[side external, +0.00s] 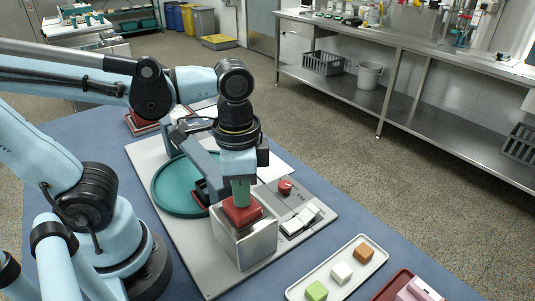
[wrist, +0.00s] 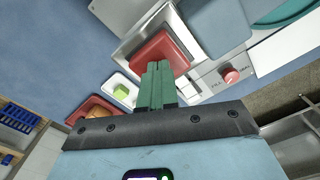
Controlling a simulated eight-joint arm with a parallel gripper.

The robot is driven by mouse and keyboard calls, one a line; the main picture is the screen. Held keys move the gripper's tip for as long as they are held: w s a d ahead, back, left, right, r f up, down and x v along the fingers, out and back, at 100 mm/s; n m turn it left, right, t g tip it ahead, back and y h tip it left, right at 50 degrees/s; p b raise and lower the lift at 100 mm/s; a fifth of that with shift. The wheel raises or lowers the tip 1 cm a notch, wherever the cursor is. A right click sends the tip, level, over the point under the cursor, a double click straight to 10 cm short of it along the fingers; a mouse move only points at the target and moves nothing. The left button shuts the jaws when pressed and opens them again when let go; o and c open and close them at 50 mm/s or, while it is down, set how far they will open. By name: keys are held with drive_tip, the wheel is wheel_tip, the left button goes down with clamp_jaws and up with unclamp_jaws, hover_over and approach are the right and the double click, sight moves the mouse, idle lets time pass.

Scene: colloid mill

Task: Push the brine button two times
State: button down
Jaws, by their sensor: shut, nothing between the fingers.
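A large red square button (side external: 241,213) tops a silver metal box (side external: 243,245) on the grey board. My gripper (side external: 241,200) points down over this button, its green fingers together and empty. The fingertips are at the red top or just above it; I cannot tell if they touch. In the wrist view the shut fingers (wrist: 157,68) overlap the near part of the red button (wrist: 165,48). I cannot read which one is labelled brine.
A teal round tray (side external: 164,196) lies behind the box. A white tray (side external: 345,284) with green, white and orange blocks and a red tray (side external: 384,293) with a pink item are at front right. The blue tabletop (side external: 98,134) is clear at back left.

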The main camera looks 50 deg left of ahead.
drive_tip(key=shift+r, duration=2.95)
drive_tip(key=shift+f, duration=2)
drive_tip(key=shift+f, duration=1.8)
idle(0.4)
drive_tip(key=shift+r, duration=3.8)
